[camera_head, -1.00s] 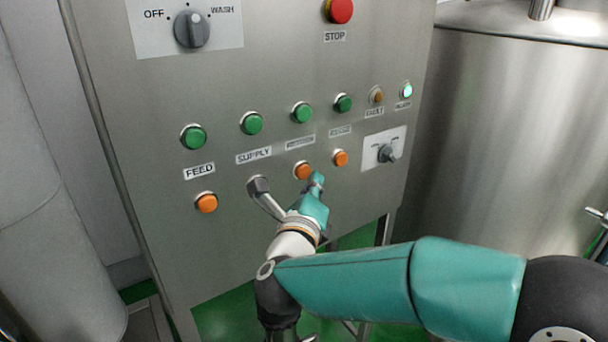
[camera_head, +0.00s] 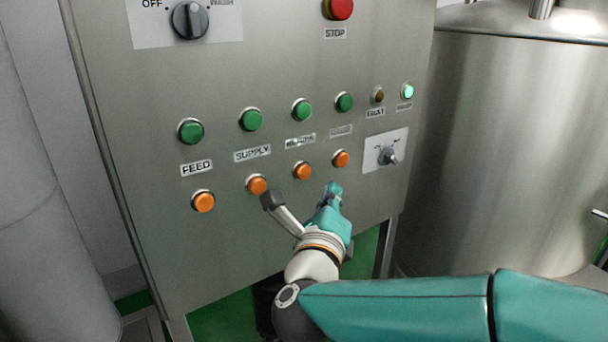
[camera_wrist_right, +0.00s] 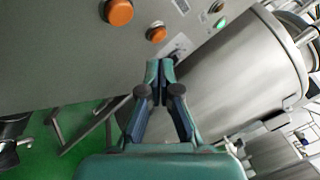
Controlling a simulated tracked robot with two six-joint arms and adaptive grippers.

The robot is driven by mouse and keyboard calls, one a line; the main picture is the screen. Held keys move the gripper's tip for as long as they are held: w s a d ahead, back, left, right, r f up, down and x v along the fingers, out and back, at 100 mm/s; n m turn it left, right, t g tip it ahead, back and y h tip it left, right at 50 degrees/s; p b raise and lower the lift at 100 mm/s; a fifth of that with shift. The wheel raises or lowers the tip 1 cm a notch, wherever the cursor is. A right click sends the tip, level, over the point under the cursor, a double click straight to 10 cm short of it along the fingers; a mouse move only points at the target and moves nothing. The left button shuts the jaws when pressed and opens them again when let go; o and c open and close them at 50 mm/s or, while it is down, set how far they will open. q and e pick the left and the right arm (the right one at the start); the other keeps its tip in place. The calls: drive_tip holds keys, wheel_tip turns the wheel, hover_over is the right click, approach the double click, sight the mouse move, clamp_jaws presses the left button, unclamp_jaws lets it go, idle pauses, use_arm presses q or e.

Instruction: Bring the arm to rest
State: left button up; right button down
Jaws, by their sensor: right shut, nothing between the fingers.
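My right gripper (camera_head: 334,190) is in front of the lower part of a grey metal control panel (camera_head: 235,255), below the row of orange buttons. In the right wrist view the gripper (camera_wrist_right: 159,66) shows its two teal fingers closed together with nothing between them. Two orange buttons, a larger one (camera_wrist_right: 119,12) and a smaller one (camera_wrist_right: 156,34), show above the fingertips there. The fingertips look apart from the buttons. My left gripper is not in view.
The panel carries green buttons (camera_head: 251,119), orange buttons (camera_head: 203,201), a red stop button (camera_head: 339,8), a dark selector (camera_head: 189,20) and a small switch (camera_head: 388,155). A lamp (camera_head: 407,91) glows pale green. A steel tank (camera_head: 500,150) stands at right. Green floor shows below.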

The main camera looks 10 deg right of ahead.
drive_tip(key=shift+d, duration=0.1)
drive_tip(key=w+d+f+n+g+p, duration=0.2)
drive_tip(key=d+f, duration=0.3)
drive_tip(key=f, duration=0.6)
drive_tip(key=w+d+f+n+g+p, duration=0.25)
drive_tip(key=d+f, duration=0.25)
drive_tip(key=f, duration=0.6)
drive_tip(key=s+a+f+n+g+y+p, duration=0.1)
drive_tip(key=s+f+n+g+y, duration=0.2)
drive_tip(key=f, duration=0.6)
drive_tip(key=s+a+f+n+g+y, duration=0.1)
drive_tip(key=s+a+f+n+y, duration=0.1)
drive_tip(key=s+f+n, duration=0.5)
drive_tip(key=s+a+f+n+g+y, duration=0.3)
drive_tip(key=s+a+f+n+g, duration=0.1)
drive_tip(key=s, duration=0.5)
drive_tip(key=s+a+f+n+g+y, duration=0.3)
drive_tip(key=s+a+f+n, duration=0.4)
drive_tip(key=s+n, duration=0.3)
drive_tip(key=shift+a+n+g+y, duration=0.35)
drive_tip(key=shift+n+y, duration=0.1)
drive_tip(key=shift+y, duration=0.15)
drive_tip(key=shift+w, duration=0.1)
